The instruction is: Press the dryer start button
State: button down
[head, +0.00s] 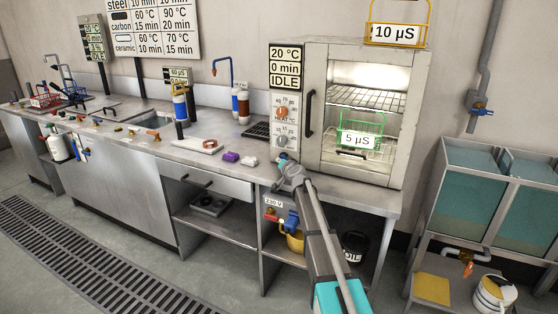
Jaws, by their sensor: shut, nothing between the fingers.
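The dryer (313,60) is a pale metal cabinet on the right end of the bench. Its display (285,68) reads 20 °C, 0 min, IDLE. Below it the control panel has an upper knob (284,110) marked HEAT °C and a lower knob (281,141). My gripper (284,162) is shut and empty, close in front of the panel's bottom. I cannot tell whether it touches. A green-framed basket (358,139) labelled 5 µS is inside the dryer, seen through its front.
A yellow-framed basket (397,32) labelled 10 µS stands on top of the dryer. A dark door handle (309,113) sits right of the knobs. Teal tanks (470,185) stand at right.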

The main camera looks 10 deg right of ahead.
jog(key=shift+w+d+r, duration=0.2)
jog(key=shift+w+d, duration=0.25)
jog(key=shift+w, duration=0.05)
jog(key=shift+w+d+r, duration=0.15)
jog(key=shift+w+d, duration=0.25)
jog(key=shift+w, duration=0.1)
jog(key=shift+s+f, duration=0.1)
jog(key=shift+s, duration=0.25)
dwell(0.8)
jog(key=shift+s, duration=0.15)
jog(key=shift+s+a+f, duration=0.1)
jog(key=shift+s+a, duration=0.2)
jog(key=shift+s, duration=0.25)
jog(key=shift+s+a, duration=0.25)
jog(key=shift+s, duration=0.25)
jog(key=shift+s+a, duration=1.1)
jog(key=shift+s, duration=0.2)
jog(key=shift+s+a, duration=0.1)
